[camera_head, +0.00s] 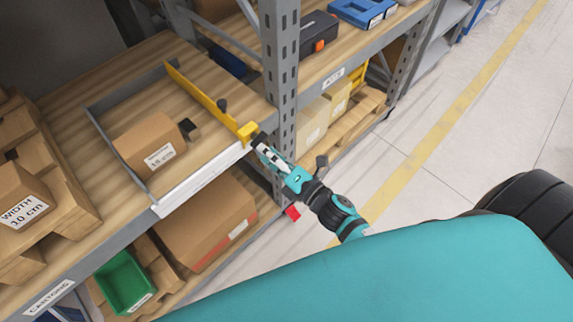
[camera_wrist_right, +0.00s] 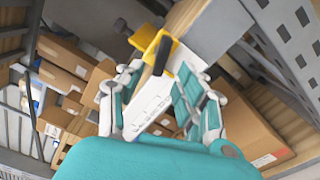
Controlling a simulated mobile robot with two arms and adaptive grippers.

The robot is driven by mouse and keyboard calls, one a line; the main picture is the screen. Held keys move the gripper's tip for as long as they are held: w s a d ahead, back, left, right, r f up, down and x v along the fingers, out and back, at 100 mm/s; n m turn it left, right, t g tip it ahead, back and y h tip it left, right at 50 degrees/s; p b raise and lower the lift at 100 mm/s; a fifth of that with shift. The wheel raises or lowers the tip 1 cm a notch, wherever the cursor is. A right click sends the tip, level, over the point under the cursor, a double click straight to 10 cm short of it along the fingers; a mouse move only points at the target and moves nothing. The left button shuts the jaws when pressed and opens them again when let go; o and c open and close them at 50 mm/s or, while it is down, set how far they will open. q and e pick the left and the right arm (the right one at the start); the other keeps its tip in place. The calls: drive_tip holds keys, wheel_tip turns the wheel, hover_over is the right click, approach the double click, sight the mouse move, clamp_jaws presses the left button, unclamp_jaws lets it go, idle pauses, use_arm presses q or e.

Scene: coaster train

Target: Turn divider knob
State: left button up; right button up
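The yellow divider (camera_head: 205,95) runs along the right side of a grey-edged shelf bay, with a yellow block at its front end (camera_head: 247,130). In the right wrist view the yellow end piece (camera_wrist_right: 146,39) carries a black knob (camera_wrist_right: 162,55). My right gripper (camera_head: 257,141) is at the divider's front end. In the wrist view its teal fingers (camera_wrist_right: 160,72) are apart, with the knob between their tips; I cannot tell whether they touch it. A second dark knob (camera_head: 222,104) stands farther back beside the divider. My left gripper is not in view.
A brown carton (camera_head: 143,136) stands in the bay, with a small dark block (camera_head: 189,128) beside it. A grey perforated upright (camera_head: 281,75) is close to the right of my gripper. Below are a large carton (camera_head: 205,225) and a green bin (camera_head: 124,280). The aisle floor (camera_head: 470,130) is clear.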

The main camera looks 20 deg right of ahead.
drive_tip(key=v, duration=0.8)
drive_tip(key=shift+s, duration=0.35)
drive_tip(key=shift+d, duration=0.1)
drive_tip(key=s+d+f+m+g+h, duration=0.2)
drive_tip(key=s+f+m+g, duration=0.35)
drive_tip(key=f, duration=0.95)
drive_tip(key=s+d+f+m+g+h, duration=0.1)
drive_tip(key=s+f+m+g+h, duration=0.15)
drive_tip(key=f+m, duration=0.95)
drive_tip(key=s+d+f+m+g+h, duration=0.1)
drive_tip(key=s+f+m+g, duration=0.2)
drive_tip(key=s+f, duration=0.6)
drive_tip(key=s+d+f+m+g, duration=0.1)
drive_tip(key=s+f+m+g, duration=0.2)
drive_tip(key=s+f, duration=0.6)
drive_tip(key=s+g, duration=0.2)
drive_tip(key=s, duration=0.3)
drive_tip(key=shift+f+h, duration=0.25)
drive_tip(key=shift+h, duration=0.1)
